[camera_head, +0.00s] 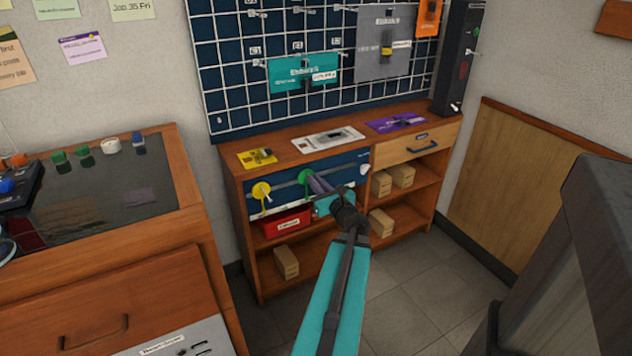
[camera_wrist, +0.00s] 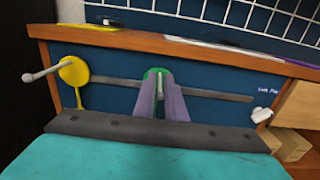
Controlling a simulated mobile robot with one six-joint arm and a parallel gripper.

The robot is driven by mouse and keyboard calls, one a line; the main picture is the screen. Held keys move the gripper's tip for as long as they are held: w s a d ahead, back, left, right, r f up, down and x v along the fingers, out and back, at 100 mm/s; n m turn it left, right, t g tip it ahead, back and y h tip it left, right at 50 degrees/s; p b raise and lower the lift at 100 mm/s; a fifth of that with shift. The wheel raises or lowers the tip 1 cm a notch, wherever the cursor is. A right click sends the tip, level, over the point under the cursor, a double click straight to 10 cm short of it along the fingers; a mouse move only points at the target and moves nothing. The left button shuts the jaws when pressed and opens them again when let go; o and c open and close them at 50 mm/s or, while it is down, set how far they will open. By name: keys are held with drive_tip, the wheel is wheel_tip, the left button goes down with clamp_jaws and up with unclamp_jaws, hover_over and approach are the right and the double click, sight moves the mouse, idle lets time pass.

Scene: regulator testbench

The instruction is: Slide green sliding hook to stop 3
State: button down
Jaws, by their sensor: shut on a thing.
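The green sliding hook (camera_head: 304,177) sits on a grey horizontal rail (camera_wrist: 115,83) on the front of a dark blue panel (camera_head: 342,167). It is near the middle of the rail. In the wrist view the green hook (camera_wrist: 151,74) shows behind my fingers, with its pale peg between them. My gripper (camera_wrist: 160,85) has its purple-grey fingers closed around that peg. My gripper also shows in the head view (camera_head: 316,184), reaching the panel from the front right. The lower part of the hook is hidden by my fingers. No stop numbers are readable.
A yellow hook (camera_wrist: 73,71) with a peg sits at the rail's left end. A small white part (camera_wrist: 262,115) is near the right end. The rail between is clear on both sides of the green hook. A red bin (camera_head: 287,224) stands below the panel.

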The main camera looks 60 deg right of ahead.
drive_tip(key=shift+w+d, duration=0.1)
drive_tip(key=c, duration=1.8)
unclamp_jaws()
drive_tip(key=shift+v, duration=1.45)
drive_tip(key=p+v, duration=1)
drive_tip(key=p, duration=0.4)
drive_tip(key=shift+s+a, duration=0.25)
drive_tip(key=shift+s, duration=0.1)
